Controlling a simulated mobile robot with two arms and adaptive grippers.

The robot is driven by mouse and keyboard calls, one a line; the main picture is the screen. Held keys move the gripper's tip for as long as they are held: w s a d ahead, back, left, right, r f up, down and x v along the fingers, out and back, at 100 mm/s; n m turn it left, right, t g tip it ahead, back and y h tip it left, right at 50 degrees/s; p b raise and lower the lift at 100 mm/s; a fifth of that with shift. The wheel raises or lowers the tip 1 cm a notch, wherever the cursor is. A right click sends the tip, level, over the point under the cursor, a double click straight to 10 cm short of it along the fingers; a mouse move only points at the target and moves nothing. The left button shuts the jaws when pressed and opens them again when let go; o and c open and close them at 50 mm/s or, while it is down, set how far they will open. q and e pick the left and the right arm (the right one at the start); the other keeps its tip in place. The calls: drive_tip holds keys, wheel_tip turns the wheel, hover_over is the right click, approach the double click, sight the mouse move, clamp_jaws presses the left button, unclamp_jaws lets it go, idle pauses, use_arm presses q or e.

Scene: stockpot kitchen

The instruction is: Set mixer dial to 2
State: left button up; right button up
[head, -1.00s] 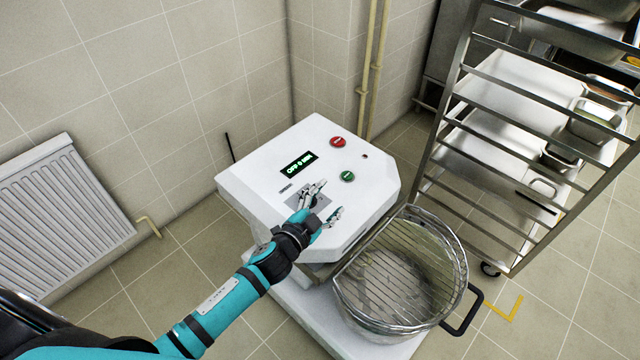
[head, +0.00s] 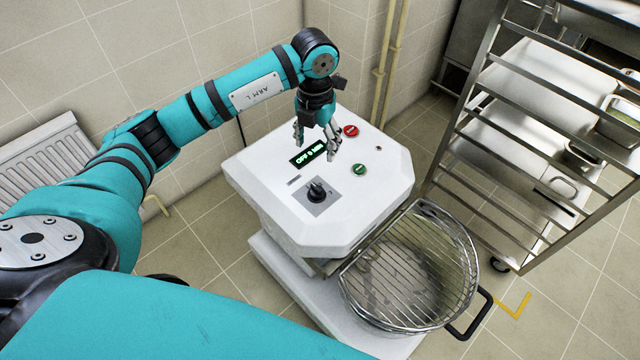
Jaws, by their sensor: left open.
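The white mixer (head: 370,215) stands in the middle of the head view. Its black dial (head: 316,193) sits on a grey square plate on the top panel, fully in sight with nothing touching it. The dial's marks are too small to read. A green-lit display (head: 308,153) behind the dial seems to read "OFF 0 MIN" and is partly covered by my fingers. My left gripper (head: 317,147) is open and empty, pointing down above the panel, behind the dial and near the display. My right gripper is not in view.
A red button (head: 350,131) and a green button (head: 359,169) sit right of the display. A wire-guarded bowl (head: 410,265) with a black handle is at the mixer's front. A steel tray rack (head: 500,150) stands at the right, a radiator (head: 40,150) at the left.

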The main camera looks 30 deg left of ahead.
sight(317, 187)
use_arm(q)
wheel_tip(317, 187, down, 17)
drive_tip(key=shift+f+p, duration=0.1)
drive_tip(key=shift+p, duration=0.75)
drive_tip(key=c, duration=1.2)
